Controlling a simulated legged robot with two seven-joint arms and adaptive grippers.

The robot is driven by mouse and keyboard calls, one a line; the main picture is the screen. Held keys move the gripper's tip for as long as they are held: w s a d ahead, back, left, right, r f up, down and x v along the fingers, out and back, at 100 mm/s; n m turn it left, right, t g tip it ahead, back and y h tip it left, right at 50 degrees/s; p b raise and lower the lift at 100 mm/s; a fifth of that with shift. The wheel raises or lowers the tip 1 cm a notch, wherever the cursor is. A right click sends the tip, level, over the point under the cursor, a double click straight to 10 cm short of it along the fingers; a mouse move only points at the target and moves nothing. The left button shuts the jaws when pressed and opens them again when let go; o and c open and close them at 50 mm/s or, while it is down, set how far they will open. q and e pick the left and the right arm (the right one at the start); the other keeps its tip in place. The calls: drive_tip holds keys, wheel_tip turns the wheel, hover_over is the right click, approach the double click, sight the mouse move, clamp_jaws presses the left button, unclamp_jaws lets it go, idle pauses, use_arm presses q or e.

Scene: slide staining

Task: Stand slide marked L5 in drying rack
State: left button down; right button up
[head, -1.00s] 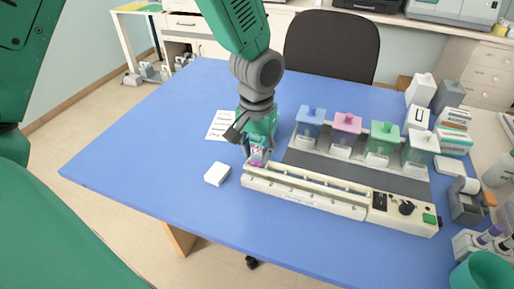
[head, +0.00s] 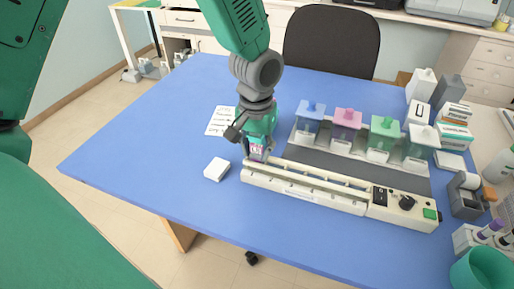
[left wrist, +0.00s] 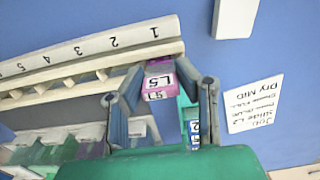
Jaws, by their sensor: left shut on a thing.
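My left gripper (head: 257,148) is shut on the slide marked L5 (left wrist: 158,82), which has a pink-purple label end. The label reads L5 in the left wrist view. In the head view the slide (head: 257,154) is held at the left end of the long cream drying rack (head: 300,190). In the left wrist view the rack (left wrist: 100,45) has numbers along it, and the slide is by the end marked 1. Whether the slide's lower edge is inside a slot is hidden. My right gripper is not in view.
A written card (head: 221,121) lies behind the gripper, and a white block (head: 217,169) lies left of the rack. The table's left side is clear.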

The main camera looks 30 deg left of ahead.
use_arm(q)
drive_tip(key=shift+f, duration=0.2)
drive_tip(key=c, duration=1.1)
unclamp_jaws()
drive_tip(key=shift+r, duration=0.3)
wheel_tip(320, 180, up, 11)
drive_tip(key=shift+r, duration=0.15)
